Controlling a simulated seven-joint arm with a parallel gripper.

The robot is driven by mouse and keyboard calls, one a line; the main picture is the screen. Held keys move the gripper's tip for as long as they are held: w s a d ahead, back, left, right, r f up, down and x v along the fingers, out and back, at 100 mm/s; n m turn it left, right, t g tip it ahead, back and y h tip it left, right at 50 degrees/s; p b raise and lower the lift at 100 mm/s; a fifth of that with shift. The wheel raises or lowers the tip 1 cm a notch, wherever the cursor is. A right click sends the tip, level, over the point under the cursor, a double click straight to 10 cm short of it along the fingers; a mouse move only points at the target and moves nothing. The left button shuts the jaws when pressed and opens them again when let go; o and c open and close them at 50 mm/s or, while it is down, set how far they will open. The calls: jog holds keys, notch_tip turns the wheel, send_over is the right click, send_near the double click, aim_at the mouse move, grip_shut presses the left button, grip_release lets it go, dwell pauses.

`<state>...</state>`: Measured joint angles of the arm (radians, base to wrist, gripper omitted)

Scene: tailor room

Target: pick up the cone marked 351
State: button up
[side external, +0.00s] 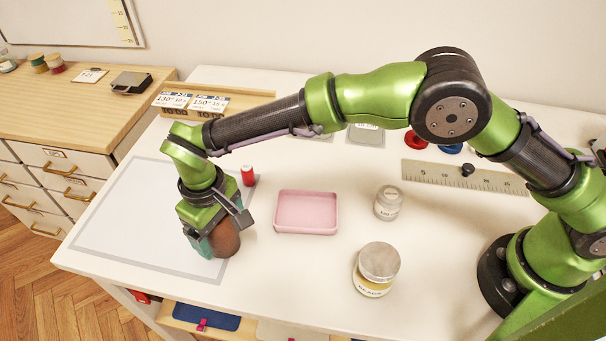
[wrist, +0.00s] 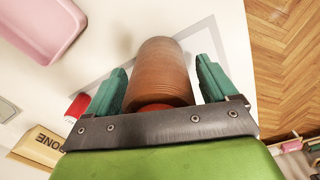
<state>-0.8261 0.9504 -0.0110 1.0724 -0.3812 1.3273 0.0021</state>
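A brown thread cone (side external: 226,240) stands at the left of the white table, by the grey-outlined area. It also shows in the wrist view (wrist: 162,72), with a bit of red at its near end. No number can be read on it. My gripper (side external: 213,236) is low over the table at the cone. In the wrist view its teal fingers (wrist: 160,85) stand on either side of the cone, with narrow gaps showing, so it looks open around it. The side external view hides part of the cone behind the gripper.
A red spool (side external: 248,176) stands close behind my gripper. A pink tray (side external: 306,233) lies to the right, with a small jar (side external: 389,203) and a larger jar (side external: 376,270) beyond it. A ruler (side external: 460,177) and price cards (side external: 208,103) lie farther back.

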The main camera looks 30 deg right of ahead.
jog(key=c, duration=0.9)
jog(key=shift+c, duration=0.6)
jog(key=shift+r, duration=0.2)
